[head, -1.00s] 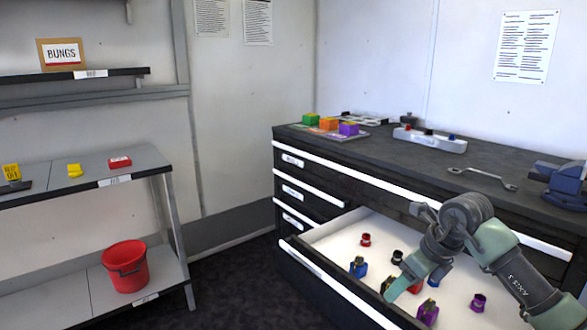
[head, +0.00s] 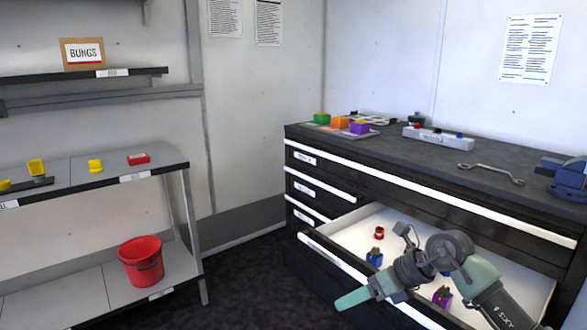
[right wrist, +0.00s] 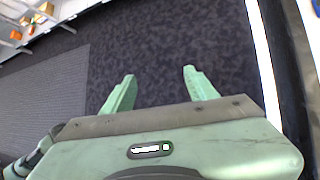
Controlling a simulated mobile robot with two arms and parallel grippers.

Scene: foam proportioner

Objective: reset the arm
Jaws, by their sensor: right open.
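My right arm comes in from the lower right in the head view. Its green gripper (head: 352,299) is at the front edge of the open drawer (head: 345,236). In the right wrist view the two green fingers (right wrist: 156,88) are spread apart with nothing between them, above dark carpet. The drawer's white front edge runs along the right of that view. My left gripper is not in view.
The drawer holds a red fitting (head: 379,233), a blue one (head: 374,257) and a purple one (head: 442,296). Coloured blocks, a wrench (head: 491,173) and a blue vise (head: 563,178) are on the cabinet top. A red bucket (head: 141,262) stands on the left shelf. Carpet between is clear.

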